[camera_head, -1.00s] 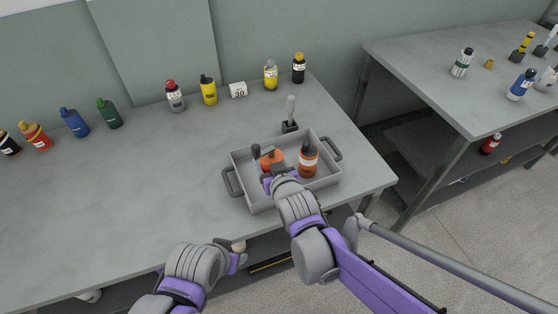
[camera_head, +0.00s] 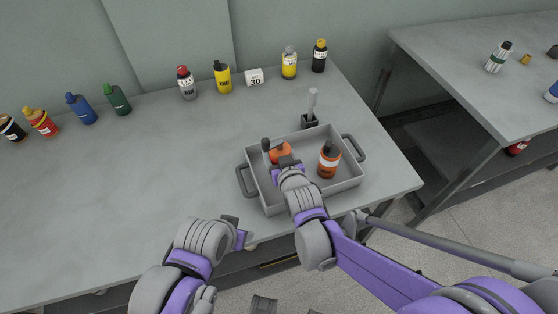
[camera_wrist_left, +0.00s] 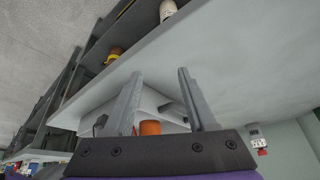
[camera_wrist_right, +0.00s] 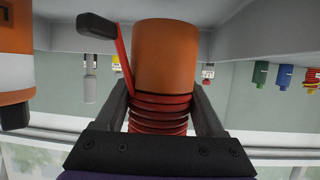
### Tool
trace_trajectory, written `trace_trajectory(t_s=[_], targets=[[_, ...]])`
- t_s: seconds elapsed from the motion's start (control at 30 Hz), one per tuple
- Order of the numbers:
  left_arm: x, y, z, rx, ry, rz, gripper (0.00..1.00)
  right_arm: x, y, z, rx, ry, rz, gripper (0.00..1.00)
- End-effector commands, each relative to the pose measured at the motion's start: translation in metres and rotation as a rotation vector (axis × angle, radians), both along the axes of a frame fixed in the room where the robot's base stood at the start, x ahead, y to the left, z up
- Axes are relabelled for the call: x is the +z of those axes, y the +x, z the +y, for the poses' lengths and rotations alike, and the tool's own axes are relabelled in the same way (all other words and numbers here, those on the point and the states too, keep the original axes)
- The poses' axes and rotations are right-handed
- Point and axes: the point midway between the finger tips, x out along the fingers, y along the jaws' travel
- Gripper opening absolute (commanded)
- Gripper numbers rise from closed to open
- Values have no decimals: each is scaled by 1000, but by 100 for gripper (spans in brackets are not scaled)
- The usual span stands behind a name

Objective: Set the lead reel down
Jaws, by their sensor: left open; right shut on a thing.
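The lead reel (camera_head: 281,153) is an orange drum over a coil of red cord, with a dark-tipped lead standing beside it. It is inside or just above the left part of the grey tray (camera_head: 287,207); I cannot tell if it touches the tray floor. My right gripper (camera_head: 287,166) is shut on the reel. In the right wrist view the reel (camera_wrist_right: 164,60) sits between the fingers, with the red cord coil at finger level. My left gripper (camera_head: 243,236) is open and empty by the table's front edge; its spread fingers show in the left wrist view (camera_wrist_left: 160,105).
An orange bottle with a white band (camera_head: 328,160) stands in the tray, right of the reel. A grey-handled tool in a dark holder (camera_head: 311,110) stands behind the tray. Several bottles and a "30" card (camera_head: 254,77) line the table's back. The table's left middle is clear.

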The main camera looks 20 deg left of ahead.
Motion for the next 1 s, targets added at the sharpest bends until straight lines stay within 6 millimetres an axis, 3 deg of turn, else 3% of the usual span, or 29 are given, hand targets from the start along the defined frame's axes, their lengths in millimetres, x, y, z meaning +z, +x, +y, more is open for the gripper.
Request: trace_trajectory(t_s=[0.23, 0.6, 0.63, 0.8, 1.0], targets=[[-8, -1, 0, 0, 0, 2, 57, -33, 0, 0, 0, 1, 0, 5], [-11, -1, 0, 0, 0, 3, 57, -37, 0, 0, 0, 0, 0, 5], [-11, -1, 0, 0, 0, 4, 57, -38, 0, 0, 0, 0, 0, 73], [-10, -1, 0, 0, 0, 3, 57, -36, 0, 0, 0, 0, 0, 100], [-10, -1, 0, 0, 0, 3, 57, -36, 0, 0, 0, 0, 0, 100]])
